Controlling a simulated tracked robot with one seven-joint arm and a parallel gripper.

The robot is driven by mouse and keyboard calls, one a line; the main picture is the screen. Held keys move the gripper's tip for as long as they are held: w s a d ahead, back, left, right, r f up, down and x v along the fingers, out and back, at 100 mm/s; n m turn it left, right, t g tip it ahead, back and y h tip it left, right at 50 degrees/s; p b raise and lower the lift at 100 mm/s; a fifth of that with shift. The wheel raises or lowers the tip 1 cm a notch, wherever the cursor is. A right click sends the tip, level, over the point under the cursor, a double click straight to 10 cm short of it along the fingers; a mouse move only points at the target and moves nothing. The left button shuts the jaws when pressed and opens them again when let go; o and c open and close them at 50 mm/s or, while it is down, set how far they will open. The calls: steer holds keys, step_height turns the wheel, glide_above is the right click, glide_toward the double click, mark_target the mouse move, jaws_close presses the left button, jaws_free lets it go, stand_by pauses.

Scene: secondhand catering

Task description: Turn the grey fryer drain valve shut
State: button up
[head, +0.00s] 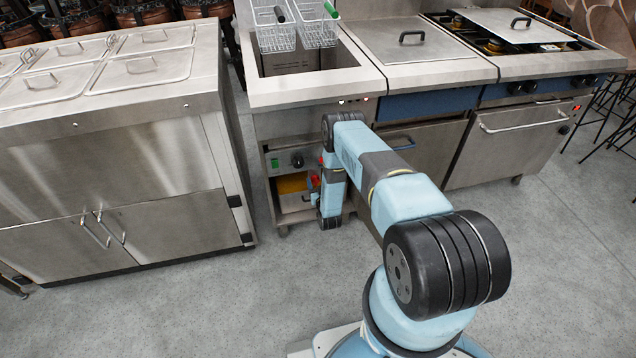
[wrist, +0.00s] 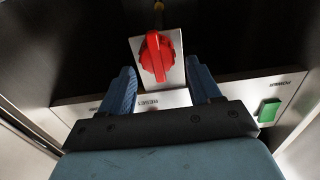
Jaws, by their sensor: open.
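A red valve handle (wrist: 155,58) sits on a pale grey plate (wrist: 176,48) in the wrist view. Its raised grip runs roughly up and down the picture. My gripper (wrist: 160,68) is open, with one blue finger to the left of the handle and one to the right. Gaps show between the fingers and the handle, so it is not gripped. In the head view, the grey fryer (head: 310,90) has an open lower front. My arm reaches into this front and hides most of the gripper and valve there.
A panel below the handle bears a green power switch (wrist: 268,110). A yellow object (head: 292,183) lies low inside the fryer's front. Two wire baskets (head: 274,30) hang above the fryer. A steel counter (head: 110,150) stands left; open floor lies in front.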

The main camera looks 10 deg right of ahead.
steer(key=shift+w, duration=0.25)
steer(key=shift+c, duration=0.4)
steer(key=c, duration=0.9)
steer(key=shift+d, duration=0.1)
steer(key=shift+c, duration=0.2)
